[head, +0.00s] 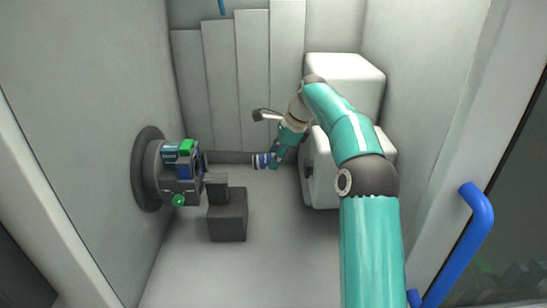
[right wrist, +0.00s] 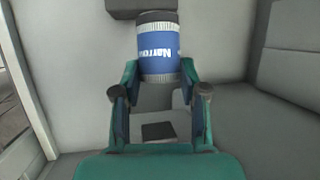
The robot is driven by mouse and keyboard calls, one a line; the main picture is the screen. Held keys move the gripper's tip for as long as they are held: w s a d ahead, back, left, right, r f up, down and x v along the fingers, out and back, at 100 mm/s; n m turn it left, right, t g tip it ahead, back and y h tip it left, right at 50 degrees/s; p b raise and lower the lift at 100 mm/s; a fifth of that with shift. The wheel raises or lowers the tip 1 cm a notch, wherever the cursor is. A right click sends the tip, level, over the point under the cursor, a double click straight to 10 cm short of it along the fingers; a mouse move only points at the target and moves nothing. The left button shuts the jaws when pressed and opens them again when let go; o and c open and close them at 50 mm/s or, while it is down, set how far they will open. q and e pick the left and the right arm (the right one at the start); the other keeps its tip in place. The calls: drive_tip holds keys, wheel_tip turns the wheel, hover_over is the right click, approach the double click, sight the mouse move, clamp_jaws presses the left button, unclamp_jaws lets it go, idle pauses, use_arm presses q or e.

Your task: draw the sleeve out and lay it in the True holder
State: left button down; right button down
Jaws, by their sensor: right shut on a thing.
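The sleeve (head: 262,160) is a short blue cylinder with pale bands, in mid-air left of the white machine. In the right wrist view the sleeve (right wrist: 158,52) shows a white label, upside down, that seems to begin "Narrow". My right gripper (head: 270,160) is shut on its near end, one finger on each side. A dark grey bar (head: 230,157) runs from the left wall unit to the sleeve's left end; whether the sleeve is around it or apart from it I cannot tell. No holder carries a readable "True" mark. My left gripper is out of view.
White rounded machine housings (head: 345,75) stand at the back right. The front floor is clear.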

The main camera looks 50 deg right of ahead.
drive_tip(key=w+p+v, duration=0.1)
drive_tip(key=p+v, duration=0.5)
drive_tip(key=v, duration=0.1)
drive_tip(key=shift+w+d+r, duration=0.15)
drive_tip(key=shift+d+r, duration=0.15)
drive_tip(key=shift+r, duration=0.05)
drive_tip(key=shift+a+f, duration=0.1)
